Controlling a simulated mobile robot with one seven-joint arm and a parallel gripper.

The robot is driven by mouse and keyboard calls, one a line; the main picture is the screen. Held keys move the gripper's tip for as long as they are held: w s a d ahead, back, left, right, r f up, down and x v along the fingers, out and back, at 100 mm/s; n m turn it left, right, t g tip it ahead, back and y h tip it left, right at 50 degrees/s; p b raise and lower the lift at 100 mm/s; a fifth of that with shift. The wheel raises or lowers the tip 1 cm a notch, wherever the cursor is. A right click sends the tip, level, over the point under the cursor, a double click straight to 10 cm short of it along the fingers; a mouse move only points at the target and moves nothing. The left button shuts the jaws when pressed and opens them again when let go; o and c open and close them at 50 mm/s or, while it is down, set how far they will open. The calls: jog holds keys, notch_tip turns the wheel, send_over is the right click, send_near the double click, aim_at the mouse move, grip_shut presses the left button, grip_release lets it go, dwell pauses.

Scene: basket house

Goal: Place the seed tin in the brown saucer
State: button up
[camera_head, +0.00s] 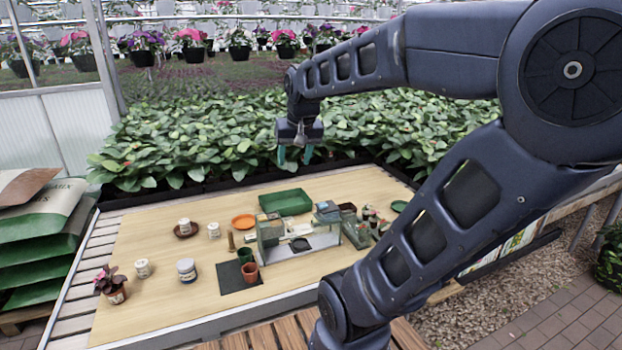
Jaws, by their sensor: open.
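The brown saucer (177,235) lies at the left back of the wooden table. A small pale tin (184,225) appears to stand upright in it. Similar small pale containers stand nearby: one (214,231) just right of the saucer, one (142,268) at the front left, and a larger dark-banded one (187,271) in front. Labels are too small to read, so I cannot tell which is the seed tin. My gripper (295,156) is open and empty, pointing down, high above the back of the table, right of the saucer.
A green tray (285,203), an orange saucer (243,221) and a clear-sided stand (300,243) fill the middle. Small pots (250,272) stand on a dark mat. A potted plant (112,287) is at the left front. Leafy plants (220,135) border the back. My arm hides the right side.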

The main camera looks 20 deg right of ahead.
jog(key=s+d+f+n, duration=0.1)
jog(key=s+f, duration=0.2)
jog(key=s, duration=0.4)
jog(key=shift+s+d+f+t, duration=0.2)
jog(key=shift+s+d+t, duration=0.05)
jog(key=shift+t, duration=0.05)
